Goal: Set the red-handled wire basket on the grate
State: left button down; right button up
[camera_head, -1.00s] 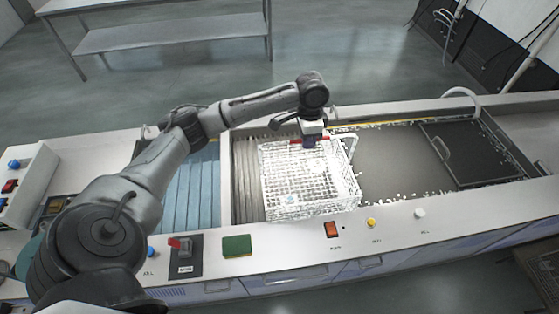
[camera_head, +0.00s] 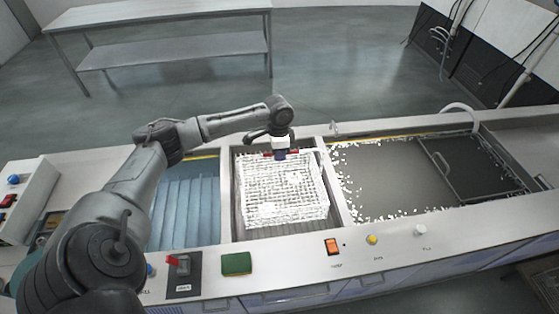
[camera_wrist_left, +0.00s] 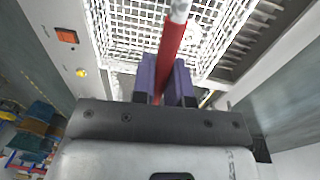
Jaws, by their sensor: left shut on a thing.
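The white wire basket (camera_head: 287,203) is over the grey slatted grate (camera_head: 291,230) in the middle bay. Grate slats show along the basket's left and front sides; the rest is hidden under it. My left gripper (camera_head: 279,155) is at the basket's far side, shut on its red handle (camera_head: 294,153). In the left wrist view the purple fingers (camera_wrist_left: 165,82) close around the red handle bar (camera_wrist_left: 171,45), with the basket mesh (camera_wrist_left: 128,32) beyond. I cannot tell whether the basket touches the grate. My right gripper is not in view.
A tank (camera_head: 390,180) with white foam along its edges lies to the right, with a dark handled lid (camera_head: 475,170) at its far right. Blue slats (camera_head: 185,210) fill the left bay. A green sponge (camera_head: 236,263) and an orange switch (camera_head: 332,246) are on the front ledge.

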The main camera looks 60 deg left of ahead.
pick_arm(q)
jog(key=shift+f, duration=1.8)
jog(key=c, duration=1.1)
grip_release()
